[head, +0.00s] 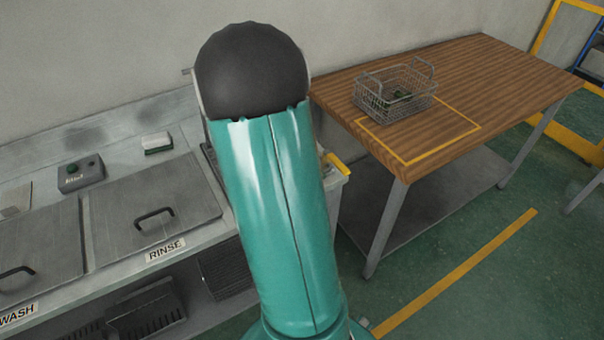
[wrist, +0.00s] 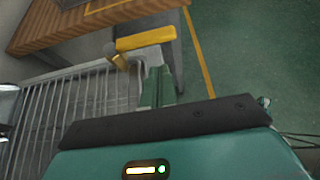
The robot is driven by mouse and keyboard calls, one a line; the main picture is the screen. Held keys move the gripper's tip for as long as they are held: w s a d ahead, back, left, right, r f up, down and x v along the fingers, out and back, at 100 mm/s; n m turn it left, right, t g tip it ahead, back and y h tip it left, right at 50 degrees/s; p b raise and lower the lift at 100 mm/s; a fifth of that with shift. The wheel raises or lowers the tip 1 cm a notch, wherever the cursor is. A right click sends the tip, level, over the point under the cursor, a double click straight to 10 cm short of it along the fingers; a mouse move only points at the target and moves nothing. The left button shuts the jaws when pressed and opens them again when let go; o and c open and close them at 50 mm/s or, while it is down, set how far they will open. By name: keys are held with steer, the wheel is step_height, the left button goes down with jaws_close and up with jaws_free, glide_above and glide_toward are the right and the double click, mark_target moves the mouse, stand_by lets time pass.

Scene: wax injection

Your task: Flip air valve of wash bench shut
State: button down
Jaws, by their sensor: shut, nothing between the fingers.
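The air valve's yellow lever (head: 337,163) shows at the right end of the wash bench (head: 120,262), just right of my arm, which hides part of that end. In the wrist view the lever (wrist: 146,39) lies nearly level across the picture, with a brass-coloured stem (wrist: 118,60) under its left end. My gripper (wrist: 165,121) shows at the bottom of the wrist view as a dark bar on a teal body. It is shut and empty, with a gap in the picture between it and the lever.
A wooden table (head: 470,75) with a wire basket (head: 394,92) stands right of the bench. Lids marked WASH and RINSE (head: 155,212) and a grey control box (head: 80,174) are on the bench. A ribbed rack (wrist: 75,110) fills the wrist view's left.

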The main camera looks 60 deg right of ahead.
mark_target(338, 164)
steer(key=shift+s+d, duration=0.35)
steer(key=shift+d, duration=0.3)
steer(key=shift+s+d, duration=0.3)
steer(key=shift+d, duration=0.3)
steer(key=shift+s+d, duration=0.35)
steer(key=shift+d, duration=0.3)
